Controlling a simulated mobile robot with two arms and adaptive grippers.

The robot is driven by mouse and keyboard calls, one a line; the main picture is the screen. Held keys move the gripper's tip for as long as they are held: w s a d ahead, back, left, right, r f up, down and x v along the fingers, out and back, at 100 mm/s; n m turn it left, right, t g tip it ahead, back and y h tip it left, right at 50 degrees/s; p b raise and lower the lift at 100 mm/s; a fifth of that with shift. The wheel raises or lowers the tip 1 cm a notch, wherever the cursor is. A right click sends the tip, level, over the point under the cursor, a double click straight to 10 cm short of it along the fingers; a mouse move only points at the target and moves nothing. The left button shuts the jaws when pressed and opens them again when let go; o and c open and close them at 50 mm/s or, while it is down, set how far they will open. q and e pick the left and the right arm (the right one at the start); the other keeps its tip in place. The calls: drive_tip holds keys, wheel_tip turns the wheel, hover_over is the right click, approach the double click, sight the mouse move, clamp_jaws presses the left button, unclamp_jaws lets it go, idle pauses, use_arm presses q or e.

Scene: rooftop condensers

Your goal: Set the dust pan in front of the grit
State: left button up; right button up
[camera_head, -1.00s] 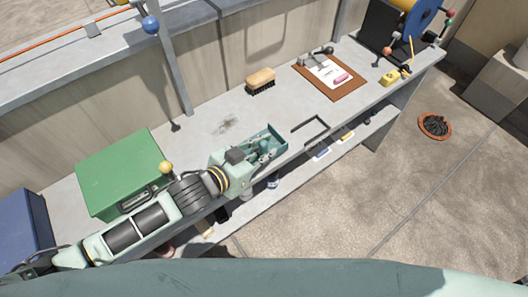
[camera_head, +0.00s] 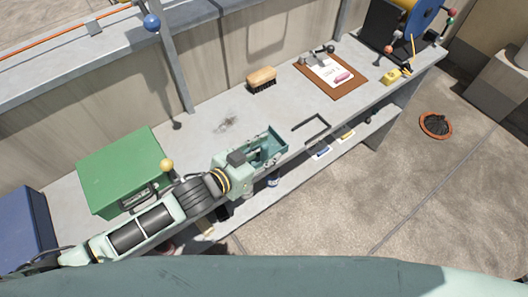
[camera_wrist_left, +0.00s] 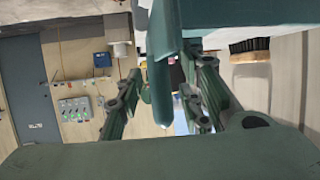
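The dust pan (camera_head: 274,140) is a teal tray at the front edge of the bench top, to the right of and nearer than the grit (camera_head: 228,123), a small dark smudge on the grey surface. My left gripper (camera_head: 259,157) is at the pan's near-left side and partly hides it. In the left wrist view, the pan (camera_wrist_left: 250,13) fills the top, and a narrow teal part stands between the spread fingers (camera_wrist_left: 165,95) with a gap visible beside it. The exact contact is hidden. My right gripper is in neither view.
A wooden brush (camera_head: 262,78) lies behind the grit. A green case (camera_head: 120,165) stands to the left, and a clipboard (camera_head: 350,88) lies to the right. A dark, thin handle-shaped bar (camera_head: 312,128) is at the front edge. Bench surface around the grit is clear.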

use_arm(q)
drive_tip(key=shift+r, duration=0.2)
drive_tip(key=shift+s+a, duration=0.25)
drive_tip(key=shift+s, duration=0.05)
drive_tip(key=b+v, duration=0.1)
drive_tip(key=v, duration=1)
drive_tip(key=shift+s+r, duration=0.1)
idle(0.4)
